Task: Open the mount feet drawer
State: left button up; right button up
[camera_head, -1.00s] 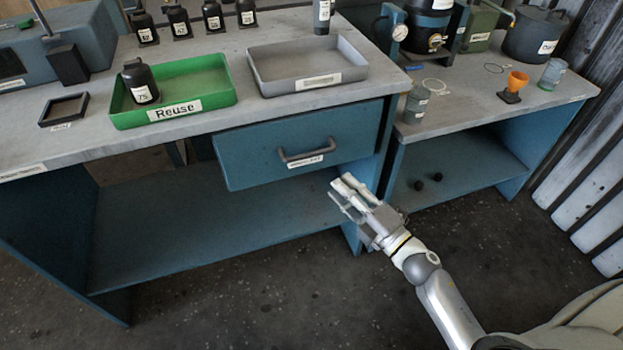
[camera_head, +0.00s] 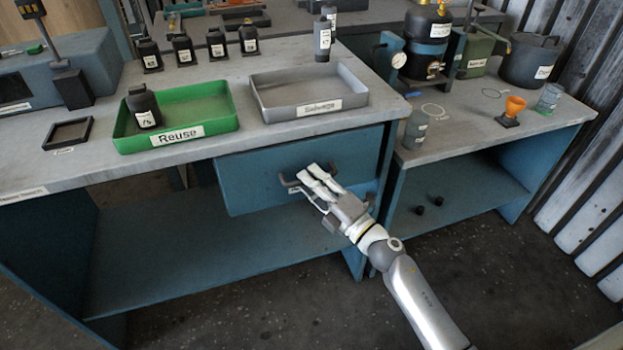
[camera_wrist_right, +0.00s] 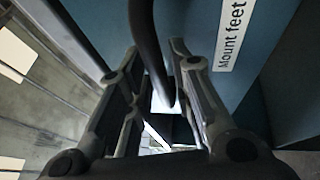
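The blue mount feet drawer (camera_head: 248,186) sits under the worktop and looks shut. Its dark bar handle (camera_head: 287,181) is partly hidden behind my right gripper (camera_head: 312,180). In the right wrist view the label reads "Mount feet" (camera_wrist_right: 230,35), and the handle (camera_wrist_right: 146,45) runs between the two fingers of my right gripper (camera_wrist_right: 155,95). The fingers are apart, with a gap to the handle on the left side; the right finger is close to it. Whether it touches is not clear. My left gripper is not in view.
On the worktop stand a green Reuse tray (camera_head: 222,118) holding a black bottle (camera_head: 143,106), a grey Salvage tray (camera_head: 262,105), and several black bottles at the back. A second bench (camera_head: 470,135) stands at the right. The lower shelf (camera_head: 200,270) is empty.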

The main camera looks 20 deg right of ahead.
jog(key=shift+w+a, duration=0.1)
jog(key=shift+w, duration=0.1)
grip_shut()
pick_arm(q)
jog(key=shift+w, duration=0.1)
pick_arm(e)
jog(key=shift+s, duration=0.1)
